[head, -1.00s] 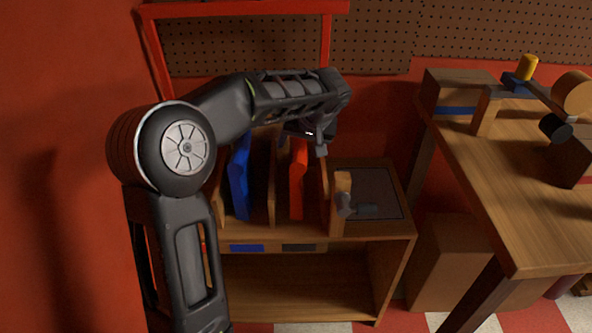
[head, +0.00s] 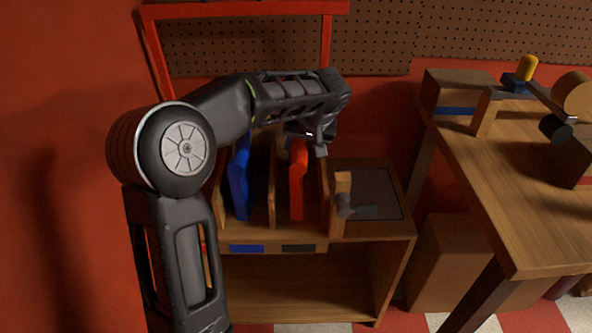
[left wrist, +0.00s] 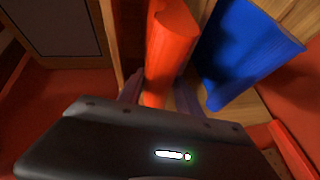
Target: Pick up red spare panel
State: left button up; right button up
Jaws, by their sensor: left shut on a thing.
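The red spare panel (head: 298,182) stands upright in a slot of the wooden rack, between wooden dividers. My left gripper (head: 312,148) is at the panel's upper end, reaching down from above. In the left wrist view the red panel (left wrist: 169,48) lies between the two fingers (left wrist: 158,95), which are shut on it. The fingertips are partly hidden behind the gripper body. My right gripper is not in view.
A blue panel (head: 239,184) stands in the slot to the left and also shows in the left wrist view (left wrist: 248,50). A wooden post with a grey part (head: 343,190) is right of the rack. A workbench (head: 515,185) stands further right.

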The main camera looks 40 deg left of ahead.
pick_arm(q)
grip_shut()
jog(key=shift+r, duration=0.1)
dwell(0.4)
notch_tip(320, 180, up, 10)
jog(key=shift+f+p, duration=0.1)
jog(key=shift+p, duration=0.95)
